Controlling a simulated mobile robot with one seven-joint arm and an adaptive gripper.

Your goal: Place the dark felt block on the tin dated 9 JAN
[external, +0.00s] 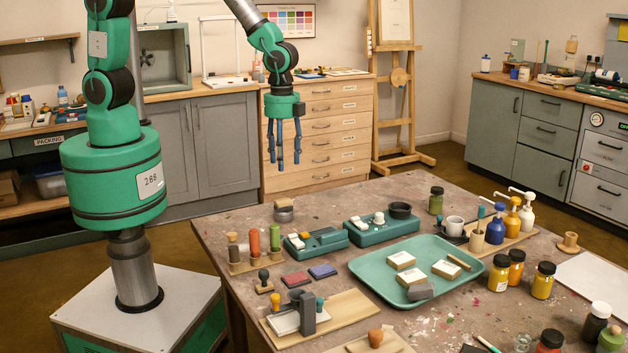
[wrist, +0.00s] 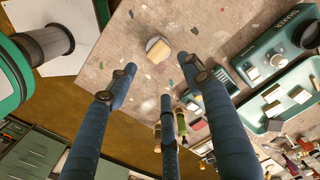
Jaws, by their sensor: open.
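A dark grey block (external: 421,291), probably the felt block, lies at the near side of the teal tray (external: 366,270).
A small round tin (external: 283,213) stands at the table's back left corner, nearest my gripper. Teal devices (external: 378,231), stamps in a wooden rack (external: 256,264) and a board with an upright grey block (external: 307,313) stand left of the tray. Pigment jars (external: 498,273) and pump bottles (external: 526,218) stand right.

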